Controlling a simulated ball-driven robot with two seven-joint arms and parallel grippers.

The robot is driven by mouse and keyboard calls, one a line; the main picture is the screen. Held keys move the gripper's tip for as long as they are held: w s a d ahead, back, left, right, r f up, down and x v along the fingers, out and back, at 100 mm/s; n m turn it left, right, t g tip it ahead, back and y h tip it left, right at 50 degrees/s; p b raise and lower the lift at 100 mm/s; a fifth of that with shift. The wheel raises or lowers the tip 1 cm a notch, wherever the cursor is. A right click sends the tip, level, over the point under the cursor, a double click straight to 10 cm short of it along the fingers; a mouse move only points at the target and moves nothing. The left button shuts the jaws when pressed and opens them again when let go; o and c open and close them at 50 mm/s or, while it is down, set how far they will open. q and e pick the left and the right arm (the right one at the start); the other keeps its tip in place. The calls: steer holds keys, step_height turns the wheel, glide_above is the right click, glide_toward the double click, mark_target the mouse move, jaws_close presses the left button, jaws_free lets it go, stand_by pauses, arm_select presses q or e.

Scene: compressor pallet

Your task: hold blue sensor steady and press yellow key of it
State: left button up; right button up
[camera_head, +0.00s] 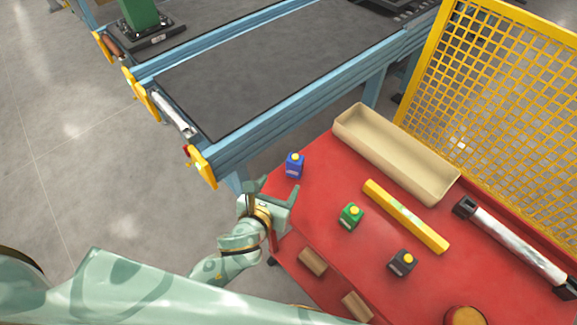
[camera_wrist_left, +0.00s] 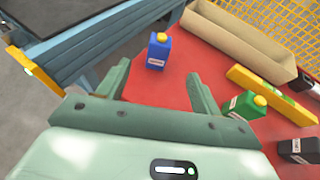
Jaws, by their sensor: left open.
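The blue sensor (camera_head: 294,166) stands upright near the left corner of the red table, with its yellow key (camera_head: 295,156) on top. In the left wrist view the blue sensor (camera_wrist_left: 158,50) stands beyond and between my fingers, apart from both, and its yellow key (camera_wrist_left: 162,37) faces up. My left gripper (camera_head: 274,188) is open and empty at the table's left edge, just short of the blue sensor. In the left wrist view the left gripper's fingers (camera_wrist_left: 158,88) are spread wide. My right gripper is not in view.
A green sensor (camera_head: 351,215) and a black sensor (camera_head: 402,262) stand on the red table (camera_head: 318,205). A yellow bar (camera_head: 405,215), a beige tray (camera_head: 385,160) and a long cylinder (camera_head: 515,243) lie farther right. A blue-framed conveyor (camera_head: 300,106) and yellow mesh fence (camera_head: 500,85) stand behind.

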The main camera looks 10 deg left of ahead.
mark_target(293, 165)
arm_select(q)
steer(key=b+x, duration=0.4)
steer(key=x, duration=1)
steer(key=shift+w+d+f, duration=0.1)
steer(key=shift+w+f, duration=0.1)
steer(key=shift+w+d+f+b, duration=0.1)
steer(key=shift+w+b, duration=0.25)
steer(key=shift+w, duration=0.1)
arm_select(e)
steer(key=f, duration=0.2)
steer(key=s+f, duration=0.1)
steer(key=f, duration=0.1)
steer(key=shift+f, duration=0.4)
arm_select(q)
steer(key=c, duration=1.1)
steer(key=shift+c, duration=0.2)
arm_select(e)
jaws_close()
